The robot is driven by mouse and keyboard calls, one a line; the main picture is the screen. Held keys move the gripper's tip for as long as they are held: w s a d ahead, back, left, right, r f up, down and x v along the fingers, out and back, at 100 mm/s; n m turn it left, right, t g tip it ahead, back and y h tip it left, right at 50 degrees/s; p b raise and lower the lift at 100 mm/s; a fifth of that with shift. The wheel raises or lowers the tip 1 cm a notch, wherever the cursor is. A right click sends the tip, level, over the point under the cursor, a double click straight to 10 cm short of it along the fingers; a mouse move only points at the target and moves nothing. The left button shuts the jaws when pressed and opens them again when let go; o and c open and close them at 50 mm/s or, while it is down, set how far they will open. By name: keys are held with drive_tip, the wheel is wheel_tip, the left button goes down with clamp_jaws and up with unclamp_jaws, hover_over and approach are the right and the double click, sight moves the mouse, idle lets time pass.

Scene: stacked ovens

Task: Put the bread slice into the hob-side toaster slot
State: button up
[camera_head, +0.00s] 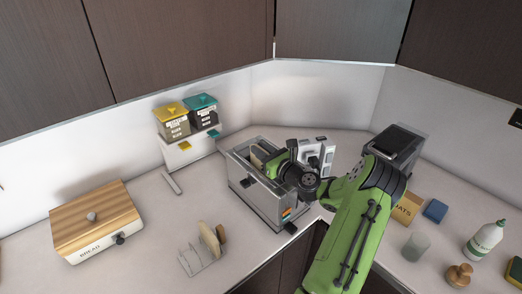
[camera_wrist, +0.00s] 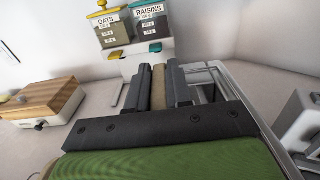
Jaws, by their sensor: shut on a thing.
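The metal toaster (camera_head: 258,200) stands on the counter in the corner, its open top facing up. My gripper (camera_head: 268,163) is over the toaster top, shut on a tan bread slice (camera_head: 257,157). In the wrist view the bread slice (camera_wrist: 158,88) stands upright between the two dark fingers, and the metal toaster frame (camera_wrist: 222,76) shows just to the right and behind. My fingers and hand hide most of the slots, so I cannot tell whether the slice's lower edge is inside a slot, or which one.
A wire rack (camera_head: 200,262) with more bread (camera_head: 210,238) stands in front. A bread box (camera_head: 95,225) is at left, and oats and raisins dispensers (camera_head: 187,118) are behind. A glass (camera_head: 416,246), a bottle (camera_head: 484,240) and a blue box (camera_head: 435,210) are at right.

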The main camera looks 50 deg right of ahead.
drive_tip(key=o, duration=0.9)
drive_tip(key=shift+c, duration=0.2)
drive_tip(key=s+a+b, duration=0.1)
drive_tip(key=s, duration=1.4)
drive_tip(key=shift+s+a, duration=0.4)
drive_tip(key=shift+w, duration=0.1)
